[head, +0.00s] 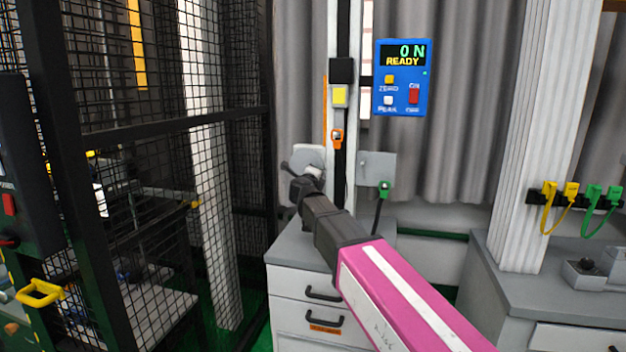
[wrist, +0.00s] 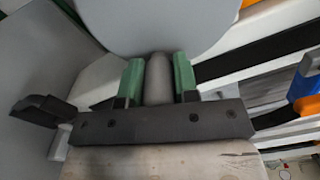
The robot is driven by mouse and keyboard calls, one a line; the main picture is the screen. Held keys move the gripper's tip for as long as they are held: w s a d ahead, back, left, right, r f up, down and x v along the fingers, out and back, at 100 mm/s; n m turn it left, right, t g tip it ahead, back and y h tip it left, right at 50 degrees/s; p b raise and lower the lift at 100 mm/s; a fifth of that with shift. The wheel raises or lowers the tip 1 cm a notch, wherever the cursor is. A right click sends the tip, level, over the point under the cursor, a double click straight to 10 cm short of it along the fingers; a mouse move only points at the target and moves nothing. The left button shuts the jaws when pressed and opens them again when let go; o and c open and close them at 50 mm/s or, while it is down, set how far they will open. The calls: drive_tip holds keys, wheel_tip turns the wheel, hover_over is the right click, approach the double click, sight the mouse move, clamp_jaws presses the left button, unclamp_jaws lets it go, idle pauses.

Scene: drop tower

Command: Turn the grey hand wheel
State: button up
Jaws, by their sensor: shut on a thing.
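The grey hand wheel (head: 309,153) is at the tower's lower left in the head view, mostly behind my gripper (head: 311,173). In the wrist view a large smooth grey disc (wrist: 160,22), which looks like the wheel's face, fills the top. A short grey cylinder, seemingly its handle (wrist: 159,80), stands between the two green-padded fingers of my gripper (wrist: 158,83). The fingers are shut on it, one on each side. How the handle joins the wheel is partly hidden.
A blue panel (head: 401,78) reading "0 N READY" hangs right of the tower column. A green-tipped lever (head: 382,195) stands below a grey plate (head: 377,167). A black mesh cage (head: 150,130) closes the left. A drawer cabinet (head: 290,285) stands below.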

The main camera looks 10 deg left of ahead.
drive_tip(key=n, duration=0.1)
drive_tip(key=r+n, duration=0.1)
drive_tip(key=n, duration=0.1)
drive_tip(key=shift+d+r, duration=0.25)
drive_tip(key=shift+r+n, duration=0.25)
drive_tip(key=shift+n, duration=0.4)
drive_tip(key=shift+r+n, duration=0.2)
drive_tip(key=shift+n, duration=0.45)
drive_tip(key=o, duration=0.9)
drive_tip(key=shift+s, duration=0.1)
drive_tip(key=s, duration=1)
drive_tip(key=shift+s+a, duration=0.3)
drive_tip(key=shift+a, duration=0.1)
